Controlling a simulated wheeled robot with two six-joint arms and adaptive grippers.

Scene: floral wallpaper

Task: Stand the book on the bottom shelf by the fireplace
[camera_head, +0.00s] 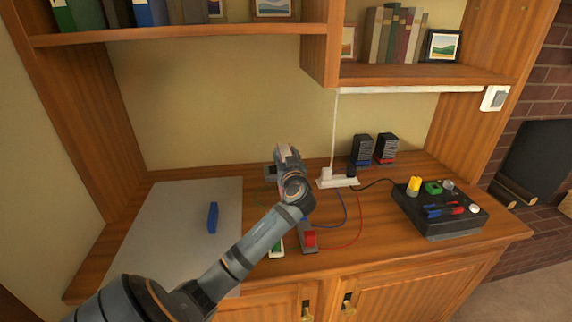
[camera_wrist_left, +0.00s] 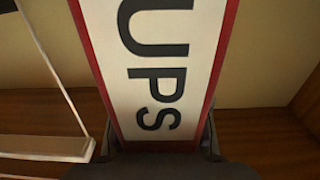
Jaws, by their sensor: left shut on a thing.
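My left gripper (camera_head: 287,158) is over the back middle of the desk, and it is shut on a flat, upright thing. In the left wrist view this is a pale panel with red edges and black letters "UPS" (camera_wrist_left: 160,60), which looks like the book; its top runs out of the picture. In the head view the gripper mostly hides it. The lowest shelf by the fireplace (camera_head: 420,76) is at the upper right, holding several books and a framed picture, with bare wood at its front. My right gripper is not in view.
A white power strip (camera_head: 338,182) with cords and two dark boxes (camera_head: 374,149) stand near the gripper. A blue block (camera_head: 212,218) stands on the grey mat (camera_head: 165,222). The brick fireplace (camera_head: 540,150) is at far right.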

